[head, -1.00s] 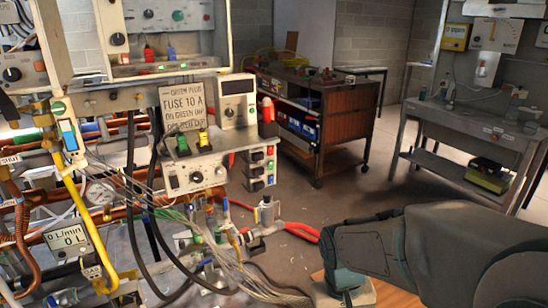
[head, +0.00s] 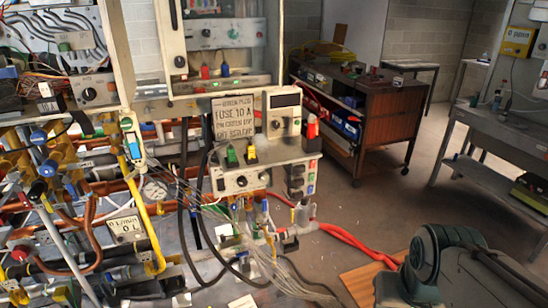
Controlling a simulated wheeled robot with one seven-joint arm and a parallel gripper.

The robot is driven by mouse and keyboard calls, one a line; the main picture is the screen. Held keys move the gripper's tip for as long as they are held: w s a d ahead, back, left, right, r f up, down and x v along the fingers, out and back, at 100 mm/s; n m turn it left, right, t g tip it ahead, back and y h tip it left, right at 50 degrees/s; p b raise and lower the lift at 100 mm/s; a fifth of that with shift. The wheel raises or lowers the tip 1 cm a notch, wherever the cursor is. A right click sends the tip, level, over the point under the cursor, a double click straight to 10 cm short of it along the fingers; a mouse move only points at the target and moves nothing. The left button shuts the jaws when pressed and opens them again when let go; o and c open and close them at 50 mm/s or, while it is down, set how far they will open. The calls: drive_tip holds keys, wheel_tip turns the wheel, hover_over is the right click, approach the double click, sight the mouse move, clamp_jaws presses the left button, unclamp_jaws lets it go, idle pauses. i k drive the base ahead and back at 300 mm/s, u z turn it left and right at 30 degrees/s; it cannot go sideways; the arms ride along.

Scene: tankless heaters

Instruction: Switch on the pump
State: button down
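I cannot pick out for certain which part is the pump or its switch. A grey control box (head: 265,172) with knobs and a green and a yellow plug on top stands at the middle. Small coloured switches (head: 311,178) line its right side. Below it a grey fitting (head: 303,216) joins a red hose. My arm shows at the lower right; my gripper is not in view.
A sign reading "FUSE 10 A" (head: 238,120) stands behind the plugs. Pipes and loose cables crowd the left. A brown wheeled cabinet (head: 382,135) stands behind, with a grey workbench (head: 500,150) at right. The floor (head: 385,205) between them is clear.

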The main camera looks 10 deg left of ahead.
sight(220, 183)
drive_tip(key=u, duration=0.9)
drive_tip(key=k, duration=0.55)
drive_tip(key=u, duration=0.75)
drive_tip(key=i, duration=0.55)
drive_tip(key=u, duration=0.7)
drive_tip(key=i, duration=0.7)
drive_tip(key=z, duration=0.75)
drive_tip(key=i, duration=0.55)
drive_tip(key=z, duration=0.65)
